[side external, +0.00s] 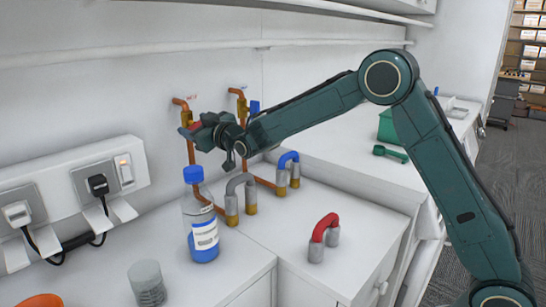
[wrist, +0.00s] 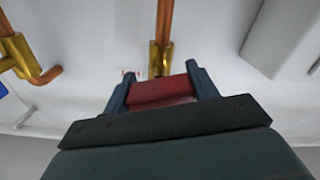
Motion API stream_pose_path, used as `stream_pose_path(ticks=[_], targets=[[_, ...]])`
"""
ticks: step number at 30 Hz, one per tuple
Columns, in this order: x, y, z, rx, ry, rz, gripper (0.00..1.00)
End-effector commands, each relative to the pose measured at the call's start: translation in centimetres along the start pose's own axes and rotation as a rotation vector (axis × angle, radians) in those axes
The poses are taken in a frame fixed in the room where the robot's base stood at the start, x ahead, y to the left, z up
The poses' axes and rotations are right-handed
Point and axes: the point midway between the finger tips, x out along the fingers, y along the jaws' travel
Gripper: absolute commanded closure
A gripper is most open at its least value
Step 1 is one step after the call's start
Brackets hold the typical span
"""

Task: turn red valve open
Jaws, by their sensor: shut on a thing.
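The red valve handle (wrist: 162,92) shows in the wrist view between the two fingers of my gripper (wrist: 160,93). The gripper is shut on it, with a finger at each side. Its brass valve body (wrist: 160,56) sits just beyond on a vertical copper pipe (wrist: 165,20). In the side external view my gripper (side external: 193,128) is at the left copper pipe (side external: 181,101) on the wall, and a bit of red (side external: 194,126) shows at its jaws. The gripper hides most of this valve, and I cannot tell the handle's exact angle.
A second pipe with a brass valve (side external: 241,108) and blue handle (side external: 254,107) stands right of it. Power sockets (side external: 100,185) are at the left.

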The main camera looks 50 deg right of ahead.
Motion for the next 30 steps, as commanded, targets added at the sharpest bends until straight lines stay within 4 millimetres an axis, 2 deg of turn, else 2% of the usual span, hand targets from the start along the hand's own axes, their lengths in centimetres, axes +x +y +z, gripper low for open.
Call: stream_pose_path(ticks=[15, 30], targets=[[-0.02, 0.03, 0.08, -0.394, -0.002, 0.0, 0.65], [-0.02, 0.03, 0.09, -0.482, -0.003, 0.0, 0.65]])
